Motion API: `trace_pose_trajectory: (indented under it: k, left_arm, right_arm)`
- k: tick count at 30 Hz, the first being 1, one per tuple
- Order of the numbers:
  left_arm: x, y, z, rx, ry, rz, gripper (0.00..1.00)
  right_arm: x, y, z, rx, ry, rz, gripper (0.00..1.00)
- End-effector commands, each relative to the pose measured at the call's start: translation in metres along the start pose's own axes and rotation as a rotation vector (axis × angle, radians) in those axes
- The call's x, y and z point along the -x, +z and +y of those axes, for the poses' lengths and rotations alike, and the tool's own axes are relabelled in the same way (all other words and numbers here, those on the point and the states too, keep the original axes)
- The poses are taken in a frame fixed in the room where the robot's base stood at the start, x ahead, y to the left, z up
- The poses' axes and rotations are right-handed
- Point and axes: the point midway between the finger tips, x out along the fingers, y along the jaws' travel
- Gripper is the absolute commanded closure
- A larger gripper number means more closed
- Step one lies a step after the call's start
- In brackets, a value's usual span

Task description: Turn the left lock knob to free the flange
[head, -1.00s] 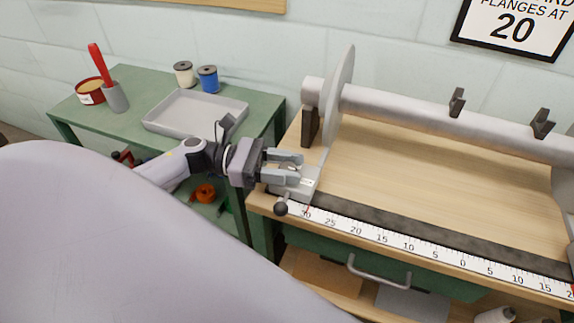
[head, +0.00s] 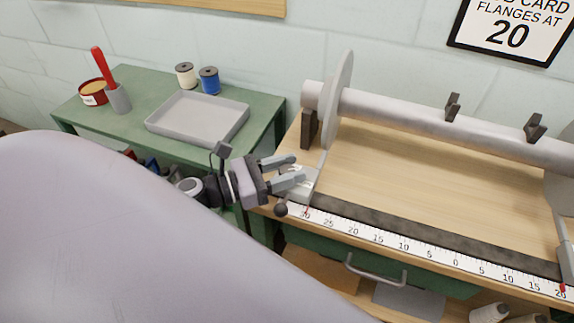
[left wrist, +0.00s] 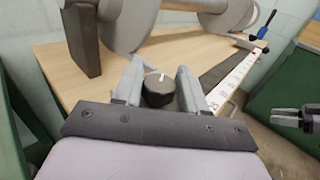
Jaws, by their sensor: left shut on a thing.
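The left lock knob (left wrist: 160,90) is a dark round knob with a white mark on top, seen in the left wrist view. It sits on the grey foot (head: 300,188) of the left flange (head: 338,95), at the front left of the wooden bench. My left gripper (head: 297,168) is shut on the knob, one finger on each side; its fingers (left wrist: 157,88) also show in the left wrist view. In the head view the fingers hide most of the knob. A gripper, seemingly my right one (left wrist: 285,117), shows at the right edge of the left wrist view, its jaw gap unclear.
A ruler scale (head: 400,247) runs along the bench front, with the left foot near its 30 mark. A roller (head: 410,115) lies above the bench. A dark ball-ended lever (head: 281,210) is close to my gripper. A green side table (head: 130,75) holds a grey tray (head: 155,123).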

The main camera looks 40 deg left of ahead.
Motion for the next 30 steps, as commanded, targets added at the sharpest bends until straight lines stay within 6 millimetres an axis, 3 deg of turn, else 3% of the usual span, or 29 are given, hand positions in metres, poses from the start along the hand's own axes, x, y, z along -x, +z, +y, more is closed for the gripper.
trace_pose_trajectory:
  k: [9,23,24,25,30]
  left_arm:
    - [0.0001,-0.0001,-0.0006,0.001,0.101,0.0,0.89]
    - [-0.0001,-0.0005,-0.0005,0.0,0.111,0.0,0.89]
    - [-0.0001,-0.0005,-0.0006,0.001,0.111,0.0,0.46]
    - [-0.0001,-0.0005,-0.0005,0.001,0.111,0.0,0.4]
    - [-0.0002,-0.0004,-0.0004,0.0,0.111,0.0,0.4]
  right_arm:
    - [0.0025,-0.0036,0.0004,-0.001,0.001,0.002,0.57]
    - [0.0029,-0.0034,0.0004,-0.001,0.001,0.001,0.57]
    - [0.0029,-0.0034,0.0004,-0.001,0.001,0.001,0.57]
    - [0.0029,-0.0034,0.0003,-0.001,0.001,0.001,0.57]
    - [0.003,-0.0034,0.0002,-0.001,0.001,0.001,0.57]
